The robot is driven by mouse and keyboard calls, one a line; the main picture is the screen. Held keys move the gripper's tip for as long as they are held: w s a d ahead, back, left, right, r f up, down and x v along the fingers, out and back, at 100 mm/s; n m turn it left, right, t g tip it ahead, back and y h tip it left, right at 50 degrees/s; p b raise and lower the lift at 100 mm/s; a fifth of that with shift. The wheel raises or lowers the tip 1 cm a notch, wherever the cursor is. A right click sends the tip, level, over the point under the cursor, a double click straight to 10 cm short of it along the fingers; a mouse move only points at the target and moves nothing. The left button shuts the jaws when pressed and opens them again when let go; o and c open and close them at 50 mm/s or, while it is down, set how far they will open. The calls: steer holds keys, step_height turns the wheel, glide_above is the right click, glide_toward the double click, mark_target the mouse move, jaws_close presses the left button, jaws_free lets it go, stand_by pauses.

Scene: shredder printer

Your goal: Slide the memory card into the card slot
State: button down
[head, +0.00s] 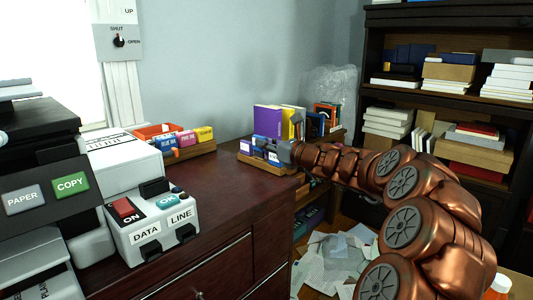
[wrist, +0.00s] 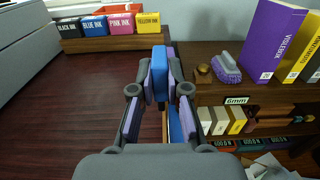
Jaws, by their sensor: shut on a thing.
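My gripper (wrist: 160,78) is shut on a flat blue piece, which looks like the memory card (wrist: 159,70). The piece stands on edge between the two fingertips. In the head view my gripper (head: 284,152) is at the wooden rack at the desk's far right end, and the held piece is hard to make out there. Another blue piece (wrist: 175,125) shows lower down between the fingers. The white machine (head: 150,222) at left has DATA and LINE labels and dark openings or plugs. I cannot tell which opening is the card slot.
An ink rack (wrist: 110,42) with several coloured boxes stands at the desk's back. A small rack with a 6MM label (wrist: 237,100) and books (wrist: 272,40) are right of my gripper. The middle of the desk (head: 215,185) is clear. Papers (head: 335,260) litter the floor.

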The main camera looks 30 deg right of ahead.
mark_target(270, 153)
steer(key=shift+w+d+f, duration=0.2)
steer(key=shift+w+d, duration=0.4)
steer(key=shift+w, duration=0.05)
steer(key=shift+w+f+b, duration=0.1)
steer(key=shift+f+b, duration=0.55)
steer(key=shift+f, duration=0.85)
steer(key=c, duration=1.2)
jaws_free()
steer(key=shift+o, duration=0.2)
steer(key=shift+f+b, duration=0.3)
steer(key=shift+b, duration=0.35)
steer(key=shift+s+d+r, duration=0.1)
steer(key=shift+s+r, duration=0.15)
steer(key=shift+s, duration=0.05)
steer(key=p+v, duration=0.3)
steer(key=v, duration=0.3)
steer(key=shift+s+d+r, duration=0.1)
steer(key=shift+d, duration=0.15)
steer(key=shift+s, duration=0.45)
steer(key=shift+d, duration=0.1)
